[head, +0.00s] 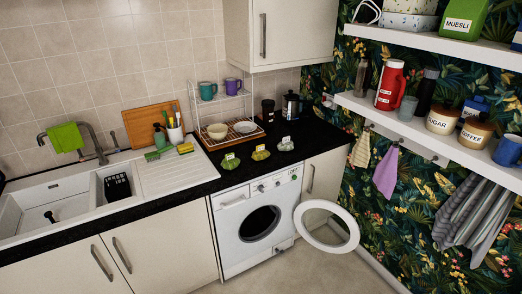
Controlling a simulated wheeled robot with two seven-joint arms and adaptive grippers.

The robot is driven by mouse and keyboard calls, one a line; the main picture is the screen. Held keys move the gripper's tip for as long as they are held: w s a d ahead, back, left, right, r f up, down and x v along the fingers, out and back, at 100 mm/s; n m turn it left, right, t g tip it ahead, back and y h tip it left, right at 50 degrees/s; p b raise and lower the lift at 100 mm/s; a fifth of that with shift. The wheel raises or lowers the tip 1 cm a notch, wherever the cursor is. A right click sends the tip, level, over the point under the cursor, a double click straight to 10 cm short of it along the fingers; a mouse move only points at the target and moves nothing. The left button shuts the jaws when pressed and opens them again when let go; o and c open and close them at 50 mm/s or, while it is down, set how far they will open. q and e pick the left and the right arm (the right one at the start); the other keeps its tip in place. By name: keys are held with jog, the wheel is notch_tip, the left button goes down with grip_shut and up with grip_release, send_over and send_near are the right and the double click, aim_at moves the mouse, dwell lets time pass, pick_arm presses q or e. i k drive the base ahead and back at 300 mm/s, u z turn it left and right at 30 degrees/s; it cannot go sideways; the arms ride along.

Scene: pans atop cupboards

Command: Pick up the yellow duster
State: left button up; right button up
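No item can be told for certain as the yellow duster. A pale yellow cloth (361,149) hangs below the shelf on the right wall, left of a purple cloth (386,174). On the black worktop, right of the sink, a yellowish crumpled item (260,153) with a small pale label lies between a green one (231,161) and a grey one (286,144); the labels are too small to read. Neither of my grippers is in view.
The washing machine (247,222) has its round door (327,226) open into the floor space. A wire rack (226,118) with mugs and bowls stands behind the labelled items. Wall shelves (425,127) jut out at right. Grey striped cloths (470,217) hang below them.

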aim_at(260, 153)
jog(key=u, duration=0.25)
jog(key=i, duration=0.3)
jog(key=u, duration=1)
jog(key=i, duration=1.25)
jog(key=z, duration=0.35)
